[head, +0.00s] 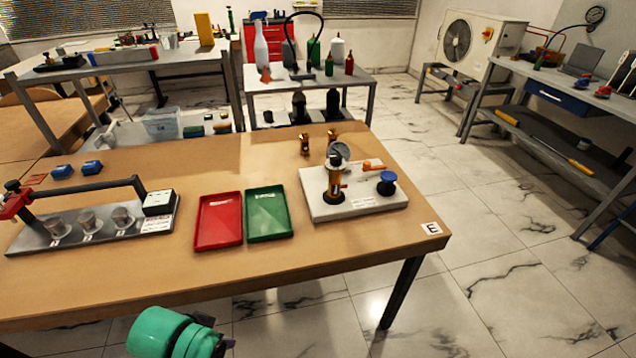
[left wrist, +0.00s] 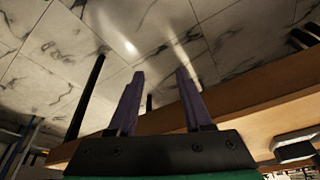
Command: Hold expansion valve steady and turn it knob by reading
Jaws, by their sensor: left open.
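A white base plate (head: 365,206) stands at the right end of the wooden table. On it is an upright brass valve body (head: 335,180) with a round gauge (head: 338,152) on top and an orange part (head: 373,164) at its side. A blue knob (head: 387,177) sits on a dark post on the plate's right side. I cannot tell which piece is the expansion valve. My green left arm shows low at the table's front edge. In the left wrist view my left gripper (left wrist: 160,78) is open and empty, apart from the rig. My right gripper is not in view.
Red (head: 218,220) and green (head: 268,214) trays lie left of the plate. A metal stand with cups (head: 95,222) is at far left. Two small brass fittings (head: 304,144) stand behind the plate. The table (head: 330,258) is clear along its front strip.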

